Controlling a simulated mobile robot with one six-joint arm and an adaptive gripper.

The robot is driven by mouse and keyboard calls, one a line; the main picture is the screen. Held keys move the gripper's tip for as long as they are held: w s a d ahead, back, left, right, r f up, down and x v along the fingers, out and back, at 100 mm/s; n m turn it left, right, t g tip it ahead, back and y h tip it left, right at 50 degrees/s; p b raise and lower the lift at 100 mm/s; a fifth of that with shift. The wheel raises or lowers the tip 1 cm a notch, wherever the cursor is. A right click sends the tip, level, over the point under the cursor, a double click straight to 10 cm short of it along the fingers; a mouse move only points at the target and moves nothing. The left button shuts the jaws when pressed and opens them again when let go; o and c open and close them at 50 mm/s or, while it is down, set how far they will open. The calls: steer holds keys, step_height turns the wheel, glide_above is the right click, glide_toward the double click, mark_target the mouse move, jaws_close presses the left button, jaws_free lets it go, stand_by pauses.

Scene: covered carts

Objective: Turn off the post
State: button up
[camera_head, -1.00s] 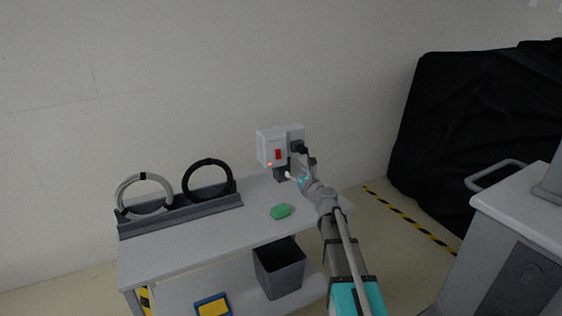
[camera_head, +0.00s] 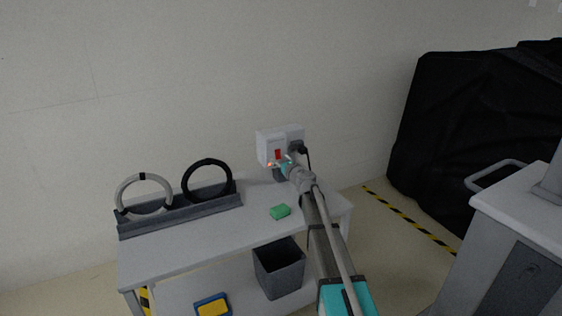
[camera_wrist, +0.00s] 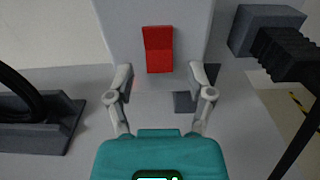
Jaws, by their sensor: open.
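The post is a white box (camera_head: 265,146) on a dark stand at the back of the grey table. A red rocker switch (camera_head: 278,154) is on its front, and a small red-orange light glows low on the box. The switch also shows in the wrist view (camera_wrist: 158,50), upright, at the upper middle. My gripper (camera_wrist: 162,82) is open and empty, its two fingers apart just below and either side of the switch. In the head view my gripper (camera_head: 280,163) is in front of the box's lower part. Whether it touches the box I cannot tell.
A black plug (camera_head: 297,147) with a cable sits at the box's right. A green block (camera_head: 280,211) lies on the table (camera_head: 190,243). Two rings, grey (camera_head: 121,193) and black (camera_head: 187,182), stand in a rack at left. A grey bin (camera_head: 279,272) is below.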

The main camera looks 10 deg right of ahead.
jaws_close()
stand_by(0.4)
steer(key=shift+a+f+b, duration=0.1)
steer(key=shift+f+b, duration=0.1)
steer(key=shift+b, duration=0.55)
steer(key=shift+w+t+b, duration=0.1)
steer(key=shift+t+b, duration=0.55)
steer(key=shift+t, duration=0.05)
jaws_free()
steer(key=shift+r+g+p, duration=0.3)
steer(key=shift+g+p, duration=0.4)
steer(key=shift+p, duration=0.75)
